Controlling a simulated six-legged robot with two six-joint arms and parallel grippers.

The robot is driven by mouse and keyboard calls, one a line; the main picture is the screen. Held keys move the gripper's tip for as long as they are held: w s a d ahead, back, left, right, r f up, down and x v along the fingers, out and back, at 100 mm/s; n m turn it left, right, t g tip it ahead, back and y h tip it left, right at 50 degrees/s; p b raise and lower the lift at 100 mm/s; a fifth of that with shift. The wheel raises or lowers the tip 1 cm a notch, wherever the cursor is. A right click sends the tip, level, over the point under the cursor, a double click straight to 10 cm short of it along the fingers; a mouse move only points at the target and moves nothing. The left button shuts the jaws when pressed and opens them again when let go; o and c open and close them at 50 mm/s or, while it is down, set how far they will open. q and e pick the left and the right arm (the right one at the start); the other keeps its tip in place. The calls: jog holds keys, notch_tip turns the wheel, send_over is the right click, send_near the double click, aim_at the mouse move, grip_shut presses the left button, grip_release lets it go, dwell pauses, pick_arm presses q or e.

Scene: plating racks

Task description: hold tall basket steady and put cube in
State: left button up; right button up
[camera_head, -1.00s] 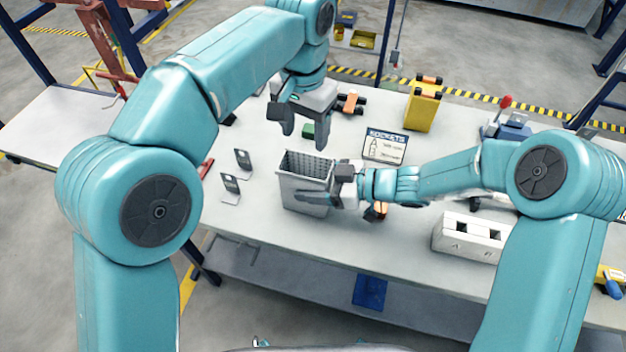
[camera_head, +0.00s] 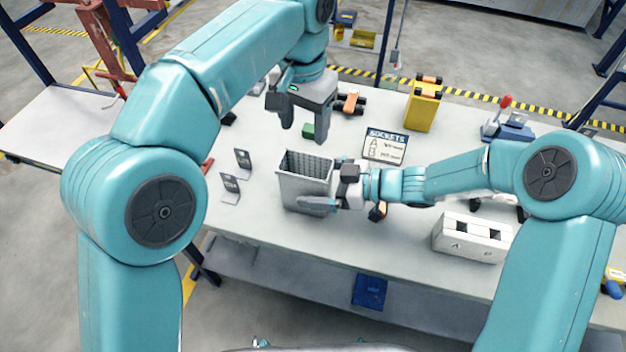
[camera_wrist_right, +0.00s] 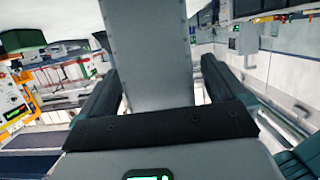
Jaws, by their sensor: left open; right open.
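The tall grey basket (camera_head: 301,187) stands upright on the table, its open top facing up; it looks empty as far as I see inside. A small green cube (camera_head: 307,131) lies on the table behind the basket. My left gripper (camera_head: 304,126) is open, its fingers pointing down, and the cube shows between and below them. My right gripper (camera_head: 327,187) is open at the basket's right side. In the right wrist view the basket's grey wall (camera_wrist_right: 148,50) stands between its two spread fingers (camera_wrist_right: 155,90); I cannot tell whether they touch it.
A sign (camera_head: 386,145) stands right of the basket. Two small card holders (camera_head: 230,187) stand to its left. A white block with slots (camera_head: 470,237) is at the right front. A yellow cart-like item (camera_head: 423,108) stands at the back. Bare table lies in front of the basket.

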jog(key=v, duration=1.1)
jog(key=shift+s+f, duration=0.1)
jog(key=shift+s, duration=0.05)
